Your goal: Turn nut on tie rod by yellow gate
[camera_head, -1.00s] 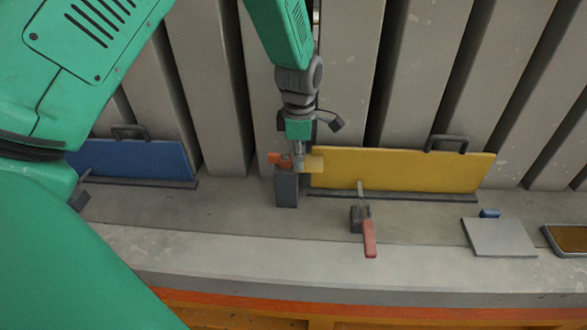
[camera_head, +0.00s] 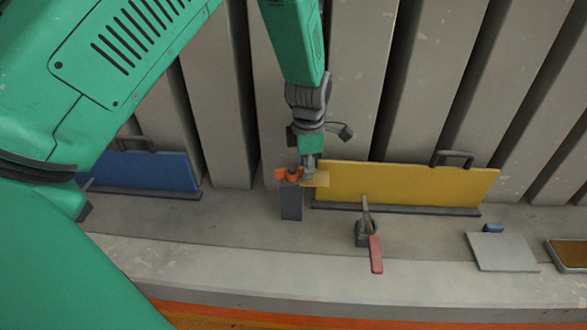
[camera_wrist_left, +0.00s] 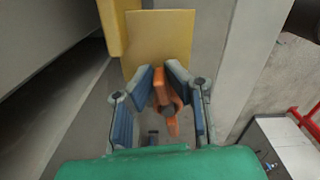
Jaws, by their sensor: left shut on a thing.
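The orange nut (camera_head: 288,174) is at the top of a short grey post (camera_head: 291,205), beside the left end of the yellow gate (camera_head: 405,185). It also shows in the left wrist view (camera_wrist_left: 160,86), with a dark round rod end at its middle. My left gripper (camera_head: 303,172) comes down from above and is shut on the nut. In the left wrist view its blue-padded fingers (camera_wrist_left: 163,88) stand on either side of the nut. The tie rod is mostly hidden. My right gripper is not in view.
A clamp with a red handle (camera_head: 375,254) stands in front of the yellow gate. A blue gate (camera_head: 145,171) stands at the left. A grey plate (camera_head: 503,252), a small blue block (camera_head: 493,228) and a brown-topped tray (camera_head: 572,255) lie at the right. Grey ribs rise behind.

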